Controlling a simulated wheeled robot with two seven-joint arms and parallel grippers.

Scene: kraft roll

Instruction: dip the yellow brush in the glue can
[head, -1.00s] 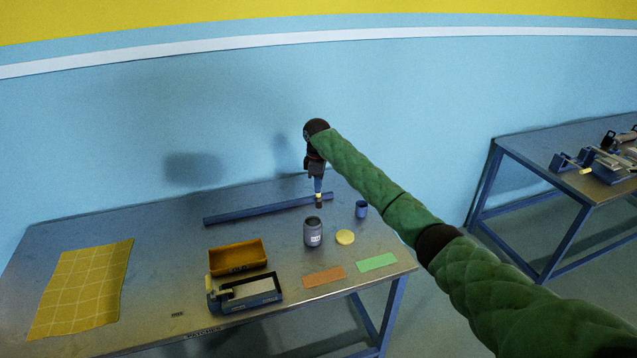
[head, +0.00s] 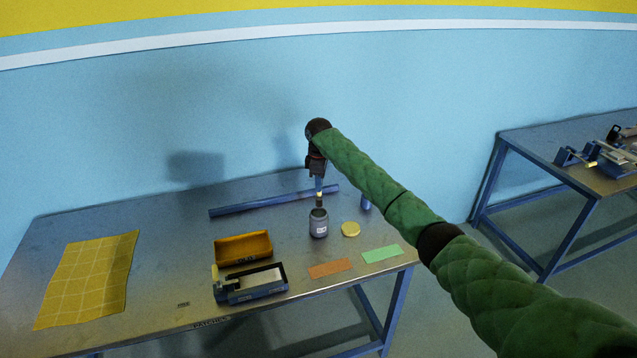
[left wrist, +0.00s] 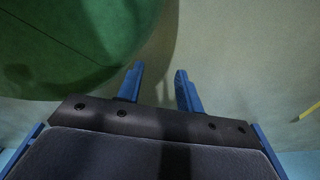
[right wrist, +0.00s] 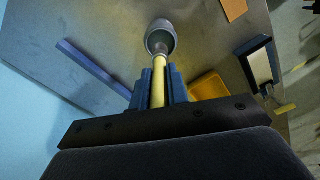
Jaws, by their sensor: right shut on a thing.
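My right gripper (head: 319,184) is shut on the yellow brush and points down over the glue can (head: 318,224). The brush (right wrist: 158,90) shows in the right wrist view with its yellow handle between the blue fingers and its far end at the mouth of the can (right wrist: 161,36). In the head view the brush tip (head: 319,203) is at or just above the can's open rim; I cannot tell whether it is inside. The can is grey with a white label and stands upright. My left gripper (left wrist: 160,88) is open and empty in the left wrist view.
A yellow lid (head: 350,229) lies right of the can. A blue cup (head: 366,203) stands behind it, partly hidden by my arm. A blue bar (head: 270,202) lies behind. An orange tray (head: 243,247), a blue dispenser (head: 252,294) and two coloured strips lie in front.

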